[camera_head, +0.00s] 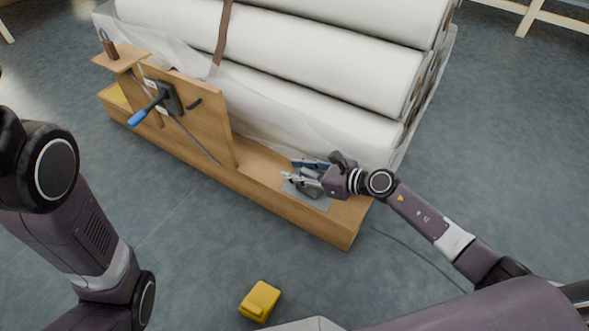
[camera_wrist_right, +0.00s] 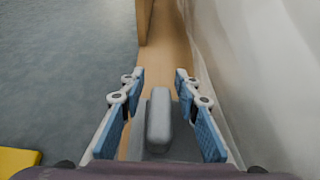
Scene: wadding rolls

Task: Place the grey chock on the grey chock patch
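The grey chock (camera_wrist_right: 159,118) lies between the two blue-padded fingers of my right gripper (camera_wrist_right: 159,85) in the right wrist view, with gaps on both sides. In the head view my right gripper (camera_head: 303,175) is open low over the front end of the wooden ledge, and its fingers partly hide the grey chock (camera_head: 308,184). The grey chock patch (camera_head: 318,203) shows on the ledge beneath and beside the gripper. The chock appears to rest on or over it; exact contact is hard to see. My left arm is at the left, its gripper out of frame.
Large white rolls (camera_head: 330,65) lie behind the wooden ledge (camera_head: 270,198). An upright board with a blue-handled lever (camera_head: 147,110) stands to the left. A yellow chock (camera_head: 260,301) is on the floor in front. Floor around it is clear.

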